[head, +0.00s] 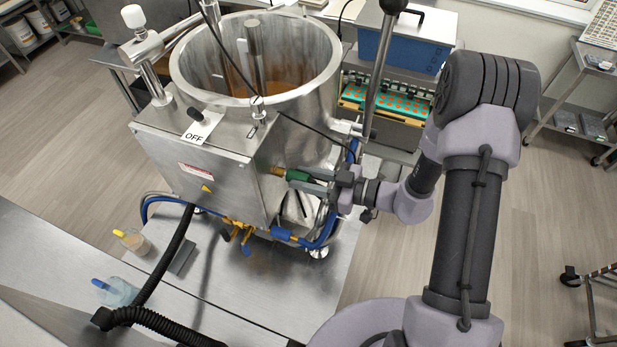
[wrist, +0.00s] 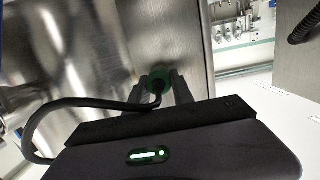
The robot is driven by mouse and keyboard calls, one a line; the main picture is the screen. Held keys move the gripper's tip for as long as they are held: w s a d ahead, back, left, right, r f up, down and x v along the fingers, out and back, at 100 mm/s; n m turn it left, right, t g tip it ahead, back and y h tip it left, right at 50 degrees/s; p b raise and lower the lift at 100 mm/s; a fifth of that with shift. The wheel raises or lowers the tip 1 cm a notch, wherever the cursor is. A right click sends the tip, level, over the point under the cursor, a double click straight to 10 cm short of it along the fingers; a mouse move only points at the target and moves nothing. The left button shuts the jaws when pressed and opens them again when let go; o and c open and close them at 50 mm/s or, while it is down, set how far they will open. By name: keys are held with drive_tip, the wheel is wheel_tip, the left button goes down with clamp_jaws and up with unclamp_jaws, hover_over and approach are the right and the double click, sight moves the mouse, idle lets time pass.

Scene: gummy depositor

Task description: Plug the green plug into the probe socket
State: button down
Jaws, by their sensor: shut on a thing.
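The green plug (head: 297,175) is between the fingers of my gripper (head: 308,182), at the right side of the steel control box. A brass-coloured fitting, apparently the probe socket (head: 278,171), sticks out of the box wall right at the plug's front end. The plug lines up with it, but I cannot tell whether it is seated or only close. In the wrist view, my gripper (wrist: 162,88) is shut on the green plug (wrist: 160,76), with a black cable leaving its back and looping left. The socket is hidden there behind the plug.
The steel kettle (head: 190,75) stands behind the control box (head: 180,150). Blue hoses and yellow valves (head: 240,232) hang below the box. A steel table (head: 250,285) holds two small beakers at left. A black cable crosses the kettle's front. The floor at right is open.

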drive_tip(key=shift+a, duration=0.15)
drive_tip(key=c, duration=1)
unclamp_jaws()
drive_tip(key=b+v, duration=0.2)
drive_tip(key=v, duration=1.5)
drive_tip(key=shift+d, duration=0.2)
drive_tip(key=shift+f, duration=0.1)
